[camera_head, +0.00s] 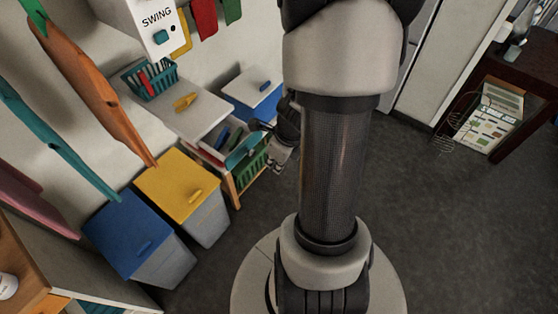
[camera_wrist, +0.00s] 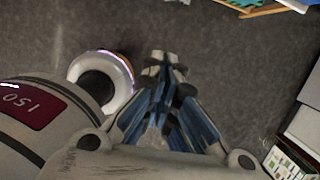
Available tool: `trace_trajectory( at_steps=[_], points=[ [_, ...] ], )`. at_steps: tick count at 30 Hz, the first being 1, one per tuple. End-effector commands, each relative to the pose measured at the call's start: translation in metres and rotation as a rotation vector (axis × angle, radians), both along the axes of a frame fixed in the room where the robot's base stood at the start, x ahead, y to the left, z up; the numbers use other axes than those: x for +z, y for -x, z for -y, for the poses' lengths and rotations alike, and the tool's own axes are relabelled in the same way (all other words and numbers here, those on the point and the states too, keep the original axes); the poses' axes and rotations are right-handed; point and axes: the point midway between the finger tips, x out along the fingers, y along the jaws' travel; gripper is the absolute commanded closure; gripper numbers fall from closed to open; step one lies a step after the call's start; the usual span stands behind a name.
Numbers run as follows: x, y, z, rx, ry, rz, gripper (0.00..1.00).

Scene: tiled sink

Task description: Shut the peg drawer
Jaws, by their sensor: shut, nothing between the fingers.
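The peg drawer (camera_head: 245,149) has a teal front and sits in a small wood-framed unit beside the white counter in the head view. It stands pulled out, and small coloured pieces show inside it. My gripper (camera_head: 276,164) is just to the right of the drawer front, low and close to it; I cannot tell whether they touch. In the wrist view my gripper (camera_wrist: 165,66) is shut and empty, over bare grey floor. The drawer's far end is hidden by the counter and arm.
A green basket (camera_head: 250,171) sits below the drawer. A yellow-lidded bin (camera_head: 178,186) and a blue-lidded bin (camera_head: 130,234) stand left of the unit. A teal basket (camera_head: 150,80) is on the counter. The grey floor (camera_head: 440,230) at right is clear.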

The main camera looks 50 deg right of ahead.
Motion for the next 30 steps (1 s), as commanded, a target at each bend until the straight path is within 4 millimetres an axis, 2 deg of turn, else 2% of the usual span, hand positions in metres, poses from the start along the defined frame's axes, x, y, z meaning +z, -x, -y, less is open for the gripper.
trace_trajectory(
  at_steps=[1,3,7,23,26,30],
  points=[
    [0.003,-0.012,-0.001,0.008,0.002,0.002,1.00],
    [0.005,-0.022,-0.003,0.007,0.003,0.001,1.00],
    [0.005,-0.034,-0.004,0.004,0.002,0.001,1.00],
    [0.006,-0.044,-0.006,0.003,0.001,0.001,1.00],
    [0.009,-0.060,-0.007,0.005,-0.001,0.000,1.00],
    [0.012,-0.094,-0.010,0.007,0.000,0.000,1.00]
  ],
)
